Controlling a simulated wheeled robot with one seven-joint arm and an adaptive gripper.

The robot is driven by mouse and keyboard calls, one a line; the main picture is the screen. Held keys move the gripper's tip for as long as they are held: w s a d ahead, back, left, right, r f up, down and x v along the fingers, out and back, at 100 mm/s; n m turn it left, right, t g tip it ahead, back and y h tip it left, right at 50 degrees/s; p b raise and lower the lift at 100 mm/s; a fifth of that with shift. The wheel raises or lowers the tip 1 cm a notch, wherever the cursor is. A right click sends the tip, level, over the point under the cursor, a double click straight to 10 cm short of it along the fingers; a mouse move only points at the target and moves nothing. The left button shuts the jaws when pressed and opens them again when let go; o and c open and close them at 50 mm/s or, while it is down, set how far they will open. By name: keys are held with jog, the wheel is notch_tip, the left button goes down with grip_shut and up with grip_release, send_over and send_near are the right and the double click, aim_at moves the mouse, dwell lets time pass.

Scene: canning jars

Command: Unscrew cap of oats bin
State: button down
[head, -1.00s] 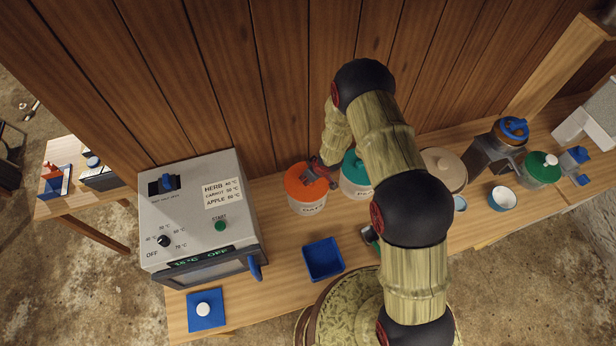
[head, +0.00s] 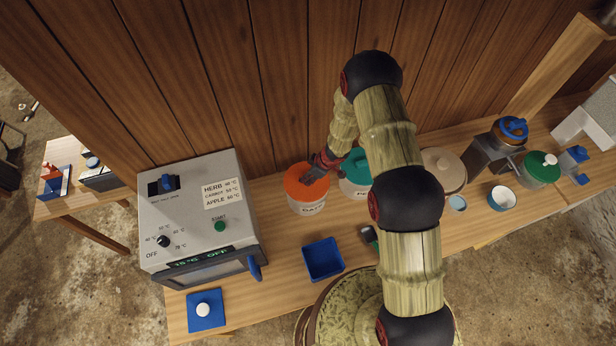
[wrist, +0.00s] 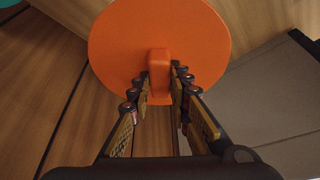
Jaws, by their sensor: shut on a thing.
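The oats bin (head: 307,207) is a pale tub with a printed label, standing upright on the wooden bench against the plank wall. Its orange cap (head: 298,183) sits on top; in the wrist view the cap (wrist: 110,45) is a wide disc with a raised grip bar (wrist: 158,61) across its middle. My gripper (head: 311,177) reaches the cap from the right in the head view. In the wrist view my gripper (wrist: 160,72) has its two fingers shut on the grip bar, one on each side. The arm hides part of the bench.
A teal-capped tub (head: 355,168) stands close on the right of the bin. A grey dryer box (head: 200,215) stands on the left. A blue tray (head: 322,259) lies in front. A beige lidded pot (head: 443,165) and a grinder (head: 490,155) are farther right.

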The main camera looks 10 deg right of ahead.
jog(key=n, duration=0.2)
jog(key=n+g, duration=0.1)
jog(key=n, duration=0.1)
jog(key=shift+w+g, duration=0.1)
jog(key=shift+g, duration=0.2)
jog(key=shift+f+n+y, duration=0.1)
jog(key=shift+n+y, duration=0.2)
jog(key=n+g, duration=0.1)
jog(key=n, duration=0.2)
jog(key=shift+n+g, duration=0.3)
jog(key=shift+w+r, duration=0.15)
jog(key=shift+r, duration=1.15)
jog(key=shift+r, duration=2)
